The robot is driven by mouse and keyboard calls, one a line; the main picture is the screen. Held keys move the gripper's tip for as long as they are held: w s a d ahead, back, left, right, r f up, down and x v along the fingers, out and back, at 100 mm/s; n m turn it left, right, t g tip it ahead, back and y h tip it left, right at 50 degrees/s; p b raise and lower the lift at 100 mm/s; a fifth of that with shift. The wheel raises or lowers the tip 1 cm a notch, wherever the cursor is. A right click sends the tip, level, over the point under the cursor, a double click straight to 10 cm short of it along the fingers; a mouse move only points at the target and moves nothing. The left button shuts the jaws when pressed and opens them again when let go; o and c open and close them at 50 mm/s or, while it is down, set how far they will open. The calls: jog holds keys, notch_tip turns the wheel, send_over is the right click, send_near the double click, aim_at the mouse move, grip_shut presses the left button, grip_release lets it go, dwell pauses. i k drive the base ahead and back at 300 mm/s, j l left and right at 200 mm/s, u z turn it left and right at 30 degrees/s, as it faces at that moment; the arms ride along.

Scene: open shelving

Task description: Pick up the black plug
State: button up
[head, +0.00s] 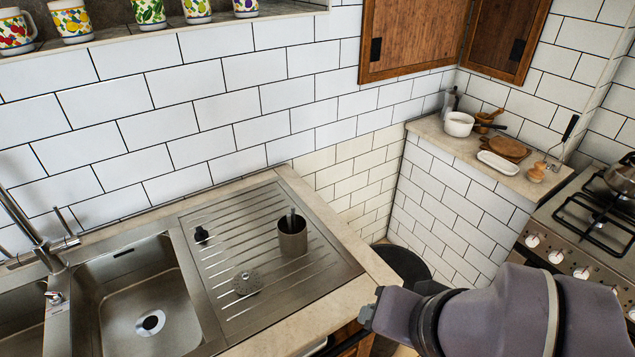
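A small black object that looks like the black plug (201,234) stands on the ribbed steel drainboard (325,262), near its upper left corner by the sink. My arm shows at the lower right, in front of the counter corner. It is well apart from the plug. My gripper's fingers are not in view.
A grey-brown cup (292,241) holding a utensil stands on the drainboard right of the plug. A grey round scrubber-like item (247,282) lies in front of it. The sink basin (148,300) and tap (38,240) are at left. A stove (585,235) is at right.

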aim_at(201, 235)
jog(key=j+u, duration=0.1)
jog(key=u, duration=0.25)
jog(key=j+u, duration=0.1)
jog(key=u, duration=0.25)
jog(key=j+u, duration=0.1)
jog(key=u, duration=0.25)
